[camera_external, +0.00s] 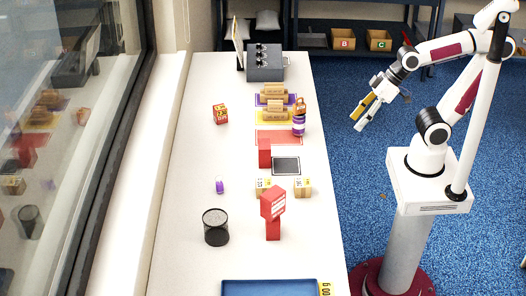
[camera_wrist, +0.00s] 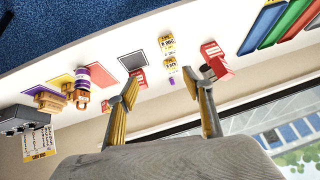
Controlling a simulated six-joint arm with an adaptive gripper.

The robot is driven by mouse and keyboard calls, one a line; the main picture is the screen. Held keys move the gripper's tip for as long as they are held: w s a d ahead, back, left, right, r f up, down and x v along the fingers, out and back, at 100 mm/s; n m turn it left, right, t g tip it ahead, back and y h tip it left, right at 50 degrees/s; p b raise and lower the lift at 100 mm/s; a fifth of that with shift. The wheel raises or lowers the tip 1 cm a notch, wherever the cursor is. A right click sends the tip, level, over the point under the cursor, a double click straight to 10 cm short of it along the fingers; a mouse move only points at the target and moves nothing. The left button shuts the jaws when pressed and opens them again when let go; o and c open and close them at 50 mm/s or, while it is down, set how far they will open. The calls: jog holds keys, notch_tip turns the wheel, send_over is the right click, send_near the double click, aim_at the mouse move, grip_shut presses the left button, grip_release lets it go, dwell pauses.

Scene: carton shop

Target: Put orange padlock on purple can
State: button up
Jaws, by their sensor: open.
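A purple can (camera_external: 299,129) with pale bands stands near the right edge of the white table, beside the mats. An orange padlock-like piece (camera_external: 299,104) shows at its top. In the upside-down wrist view, the can (camera_wrist: 101,75) is at the left and the orange piece (camera_wrist: 82,97) is at its top end. The piece appears to rest on the can, but I cannot tell the exact contact. My gripper (camera_external: 358,117) is open and empty, right of the table and apart from both. Its two fingers (camera_wrist: 168,88) frame nothing held.
Brown rolls lie on coloured mats (camera_external: 278,138) behind the can. A red box (camera_external: 264,152), a black tablet-like pad (camera_external: 286,166), a red stand (camera_external: 273,204), a dark mesh cup (camera_external: 215,235) and a small purple bottle (camera_external: 220,185) stand nearer. The table's left side is largely clear.

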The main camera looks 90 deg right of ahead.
jog(key=s+d+g+h, duration=0.1)
jog(key=s+d, duration=0.2)
jog(key=s, duration=0.4)
jog(key=shift+d+f+n, duration=0.2)
jog(key=shift+d+n, duration=0.1)
jog(key=shift+d, duration=0.05)
dwell(0.8)
